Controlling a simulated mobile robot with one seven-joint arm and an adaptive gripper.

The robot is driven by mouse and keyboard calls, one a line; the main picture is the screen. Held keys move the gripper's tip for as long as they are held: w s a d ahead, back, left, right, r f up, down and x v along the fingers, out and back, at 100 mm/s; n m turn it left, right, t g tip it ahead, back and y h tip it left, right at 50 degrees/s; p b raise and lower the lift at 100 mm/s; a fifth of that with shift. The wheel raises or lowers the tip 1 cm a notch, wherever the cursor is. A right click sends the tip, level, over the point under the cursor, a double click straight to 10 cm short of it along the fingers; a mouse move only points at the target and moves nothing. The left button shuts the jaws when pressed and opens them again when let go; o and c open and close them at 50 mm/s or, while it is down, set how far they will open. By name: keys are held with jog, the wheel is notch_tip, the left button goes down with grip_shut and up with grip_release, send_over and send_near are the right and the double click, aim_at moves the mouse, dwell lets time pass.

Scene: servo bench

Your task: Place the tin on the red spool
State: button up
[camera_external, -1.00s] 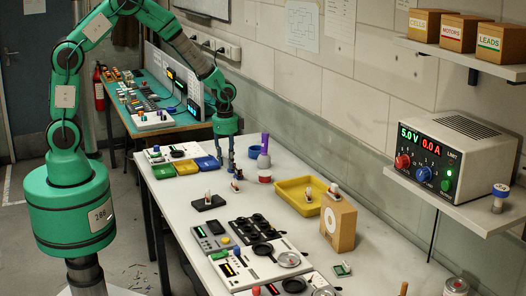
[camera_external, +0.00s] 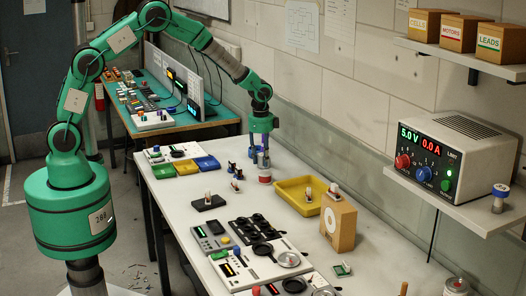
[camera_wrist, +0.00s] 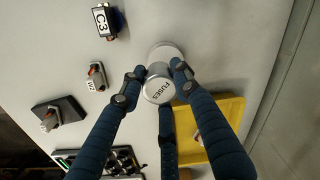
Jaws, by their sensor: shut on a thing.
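The tin (camera_wrist: 158,88) is a short silver cylinder with a "FUSES" label, held between the fingertips of my gripper (camera_wrist: 156,78) in the wrist view. In the external view my gripper (camera_external: 262,160) points down at the far right of the bench, and its fingers largely hide the tin. A round red and white thing, which looks like the red spool (camera_external: 265,179), stands on the bench directly below the fingers. I cannot tell whether the tin touches it. The spool is not clearly visible in the wrist view.
A yellow tray (camera_external: 293,205) stands to the right of the spool, near the wall. Small parts (camera_external: 236,174) stand to its left, one labelled C3 (camera_wrist: 106,20). A black block (camera_external: 208,203) and a wooden box (camera_external: 339,222) are nearer.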

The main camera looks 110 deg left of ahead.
jog(key=shift+w+a, duration=0.45)
jog(key=shift+w, duration=0.1)
jog(key=shift+f+b, duration=0.3)
jog(key=shift+f, duration=1.5)
jog(key=shift+f, duration=0.1)
jog(key=o, duration=1.2)
jog(key=shift+c, duration=0.2)
jog(key=r, duration=0.4)
jog(key=r+p, duration=0.1)
jog(key=r, duration=0.7)
jog(key=shift+s+d+r, duration=0.1)
jog(key=shift+d, duration=0.25)
